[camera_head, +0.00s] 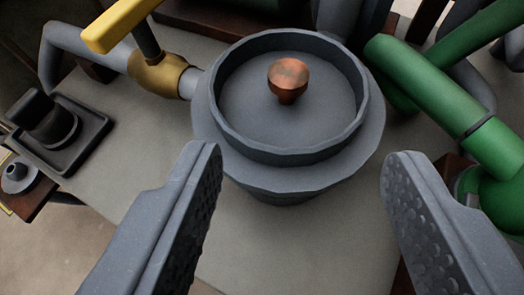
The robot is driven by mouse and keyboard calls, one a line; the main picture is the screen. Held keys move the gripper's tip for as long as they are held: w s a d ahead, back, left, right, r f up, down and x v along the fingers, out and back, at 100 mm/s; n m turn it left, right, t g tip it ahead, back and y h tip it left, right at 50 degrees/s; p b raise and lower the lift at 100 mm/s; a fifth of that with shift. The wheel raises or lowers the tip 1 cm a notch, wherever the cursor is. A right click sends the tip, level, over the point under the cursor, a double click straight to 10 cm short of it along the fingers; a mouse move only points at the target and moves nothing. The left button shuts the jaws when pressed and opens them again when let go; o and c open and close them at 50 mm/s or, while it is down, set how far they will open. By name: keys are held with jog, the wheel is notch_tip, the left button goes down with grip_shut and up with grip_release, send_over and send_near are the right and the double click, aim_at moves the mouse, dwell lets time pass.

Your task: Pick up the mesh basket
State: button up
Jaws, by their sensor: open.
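No mesh basket can be made out in this view. A grey round vat (290,165) with a raised rim stands upright in the middle, with a flat grey surface inside the rim. A copper-coloured knob (288,78) sits on that surface. My gripper (303,165) is open, with one grey finger at the lower left and one studded grey finger at the lower right. Nothing is between the fingers. The vat lies beyond the fingertips, and I cannot tell how far.
A grey pipe with a brass valve (160,74) and yellow handle (118,22) joins the vat at left. Green pipes (430,85) crowd the right. A dark tray (62,135) holds a dark object at left. Bare pale surface (140,150) lies between tray and vat.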

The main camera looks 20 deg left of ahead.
aim_at(289, 87)
jog(key=b+x, duration=0.1)
jog(key=x, duration=0.7)
jog(key=shift+b, duration=0.4)
jog(key=b+x, duration=0.1)
jog(key=x, duration=0.3)
jog(key=shift+w+a+f+b, duration=0.1)
jog(key=shift+a+f+b, duration=0.1)
jog(key=shift+f+b, duration=0.15)
jog(key=shift+w, duration=0.4)
grip_shut()
